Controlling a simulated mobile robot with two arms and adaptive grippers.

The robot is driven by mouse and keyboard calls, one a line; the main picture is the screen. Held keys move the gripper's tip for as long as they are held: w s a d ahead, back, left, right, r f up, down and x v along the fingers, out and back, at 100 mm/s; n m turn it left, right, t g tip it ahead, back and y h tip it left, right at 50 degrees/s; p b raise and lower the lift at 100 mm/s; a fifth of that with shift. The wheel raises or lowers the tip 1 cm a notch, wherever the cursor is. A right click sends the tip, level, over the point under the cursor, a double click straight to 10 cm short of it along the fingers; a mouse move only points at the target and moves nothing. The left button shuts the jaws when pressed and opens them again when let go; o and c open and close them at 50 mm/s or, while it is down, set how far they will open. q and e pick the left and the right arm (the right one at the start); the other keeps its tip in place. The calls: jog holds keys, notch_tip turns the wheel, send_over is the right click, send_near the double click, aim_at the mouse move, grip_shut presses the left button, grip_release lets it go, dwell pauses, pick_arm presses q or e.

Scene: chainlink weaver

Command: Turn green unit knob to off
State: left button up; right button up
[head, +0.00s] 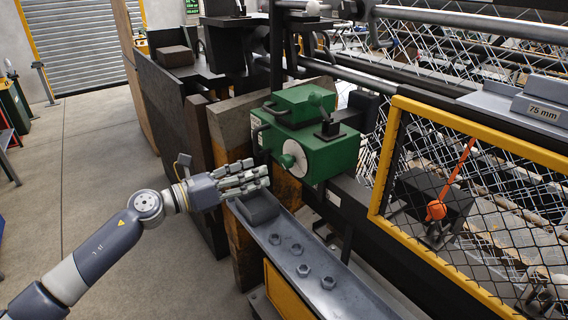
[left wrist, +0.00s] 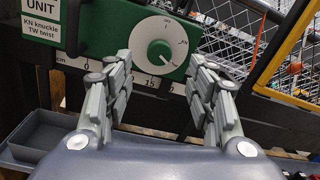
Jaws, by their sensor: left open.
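The green unit (head: 318,135) is a boxy housing mounted on the machine. Its green knob (head: 287,160) sits on a round white dial (head: 300,160). In the left wrist view the knob (left wrist: 160,50) shows ahead, at the centre of the dial (left wrist: 145,35); the small dial markings are hard to read and the knob's setting is unclear. My left gripper (head: 264,177) is just left of and slightly below the knob, pointing toward it. In the left wrist view its fingers (left wrist: 160,68) are spread and empty, one each side of the knob and nearer the camera. My right gripper is out of view.
A grey tray (head: 330,296) with several nuts lies below the unit, with a dark block (head: 260,207) at its end. A yellow-framed mesh guard (head: 470,132) with an orange lever (head: 437,209) stands at right. The floor at left is open.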

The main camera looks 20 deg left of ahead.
aim_at(282, 162)
pick_arm(q)
jog(key=p+x, duration=0.2)
jog(key=x, duration=0.7)
jog(key=shift+r+p, duration=0.1)
jog(key=shift+p, duration=0.3)
jog(key=shift+w+d, duration=0.2)
jog(key=shift+w, duration=0.1)
jog(key=c, duration=0.9)
jog(key=shift+c, duration=0.9)
